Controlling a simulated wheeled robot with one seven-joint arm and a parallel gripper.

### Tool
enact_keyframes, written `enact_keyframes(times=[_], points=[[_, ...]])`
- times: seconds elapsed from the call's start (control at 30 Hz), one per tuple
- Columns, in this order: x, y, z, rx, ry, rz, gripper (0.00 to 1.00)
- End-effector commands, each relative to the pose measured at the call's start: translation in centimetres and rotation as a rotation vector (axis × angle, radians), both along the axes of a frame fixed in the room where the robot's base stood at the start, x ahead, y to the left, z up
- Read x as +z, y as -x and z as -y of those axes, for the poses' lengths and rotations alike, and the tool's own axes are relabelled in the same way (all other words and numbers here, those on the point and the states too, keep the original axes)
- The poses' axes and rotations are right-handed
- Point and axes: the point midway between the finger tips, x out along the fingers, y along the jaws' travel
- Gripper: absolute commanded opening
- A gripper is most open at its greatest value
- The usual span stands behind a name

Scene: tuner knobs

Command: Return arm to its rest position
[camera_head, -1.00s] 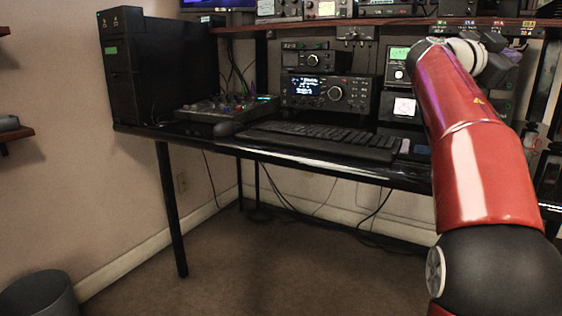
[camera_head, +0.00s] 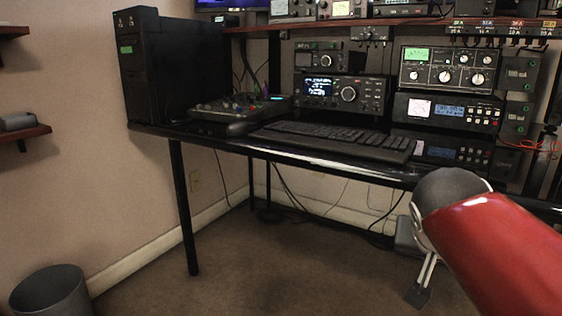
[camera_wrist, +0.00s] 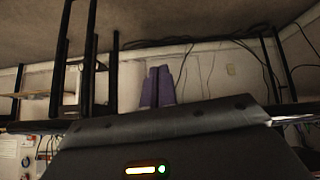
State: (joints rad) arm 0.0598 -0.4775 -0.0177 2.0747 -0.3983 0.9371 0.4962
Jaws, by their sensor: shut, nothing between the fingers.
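My gripper (camera_wrist: 159,72) shows in the wrist view as two purple fingers side by side, shut with nothing between them. The fingers point toward the wall and floor area with hanging cables, clear of any object. In the head view my red arm is low at the right, bent at a dark grey joint in front of the desk's right part.
The black desk (camera_head: 300,155) carries a keyboard (camera_head: 335,140), a mixer (camera_head: 240,106), a radio with a large knob (camera_head: 345,93) and a tuner with several knobs (camera_head: 447,76). A PC tower (camera_head: 172,70) stands left. A bin (camera_head: 48,292) is at lower left.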

Motion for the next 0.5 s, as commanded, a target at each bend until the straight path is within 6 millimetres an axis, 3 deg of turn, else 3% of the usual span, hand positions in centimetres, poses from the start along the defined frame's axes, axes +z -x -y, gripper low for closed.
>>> enact_keyframes(times=[0.1,0.4,0.43,0.5], points=[[-4.6,3.8,-3.4,0.161,-0.047,-0.081,0.0],[-13.4,10.9,-9.3,0.471,-0.137,-0.19,0.0],[-11.3,10.5,-9.2,0.465,-0.134,-0.186,0.0],[-9.5,10.4,-9.1,0.461,-0.133,-0.187,0.0]])
